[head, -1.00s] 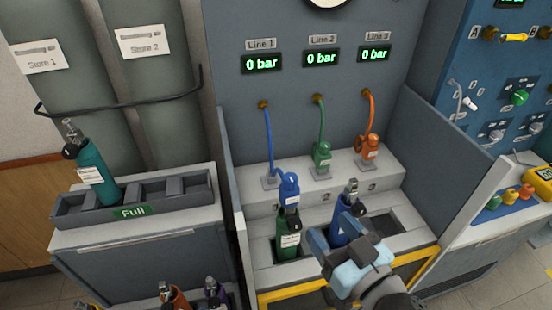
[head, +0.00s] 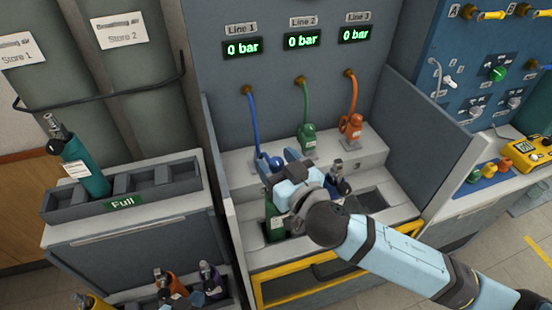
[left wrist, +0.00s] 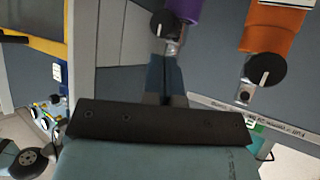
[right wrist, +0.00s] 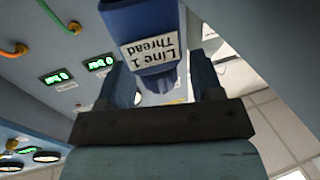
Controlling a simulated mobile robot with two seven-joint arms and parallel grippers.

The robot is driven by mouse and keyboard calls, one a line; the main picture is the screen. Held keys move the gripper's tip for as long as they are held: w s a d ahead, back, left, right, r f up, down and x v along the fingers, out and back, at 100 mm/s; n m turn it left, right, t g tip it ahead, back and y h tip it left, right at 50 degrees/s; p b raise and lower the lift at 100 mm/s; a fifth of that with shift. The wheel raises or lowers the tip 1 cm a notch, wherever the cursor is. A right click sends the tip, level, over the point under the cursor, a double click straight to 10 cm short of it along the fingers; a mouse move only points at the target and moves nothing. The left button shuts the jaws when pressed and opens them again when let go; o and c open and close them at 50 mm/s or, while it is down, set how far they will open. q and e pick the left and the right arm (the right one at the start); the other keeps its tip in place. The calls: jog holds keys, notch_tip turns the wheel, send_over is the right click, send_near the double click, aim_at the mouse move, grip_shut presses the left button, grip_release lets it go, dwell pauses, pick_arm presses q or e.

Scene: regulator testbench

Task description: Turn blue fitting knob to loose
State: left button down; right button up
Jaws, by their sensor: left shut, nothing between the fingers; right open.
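The blue fitting (head: 263,163) of Line 1 hangs on a blue hose above the dark green cylinder (head: 273,226), partly hidden by my right gripper (head: 280,166). In the right wrist view the blue fitting (right wrist: 146,32), labelled "Line 1 Thread", shows just ahead of the open right fingers (right wrist: 163,80), roughly in line with the gap between them. I cannot tell whether a finger touches it. Its knob is not clearly seen. My left gripper (left wrist: 166,78) is shut and empty in the left wrist view, near the purple and orange cylinders.
A blue cylinder (head: 340,184) stands right of the right gripper. Green (head: 307,139) and orange (head: 350,126) fittings are behind. Side panels flank the bench, with a yellow rail (head: 290,270) in front. A teal cylinder (head: 84,170) leans in the "Full" rack. Displays read 0 bar.

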jog(key=shift+w+a, duration=0.1)
jog(key=shift+w, duration=0.1)
jog(key=c, duration=0.9)
jog(key=shift+c, duration=0.2)
jog(key=shift+n+g+y, duration=0.3)
jog(key=shift+n+y, duration=0.1)
jog(key=shift+y, duration=0.1)
jog(key=o, duration=0.9)
jog(key=shift+o, duration=0.2)
jog(key=shift+s, duration=0.1)
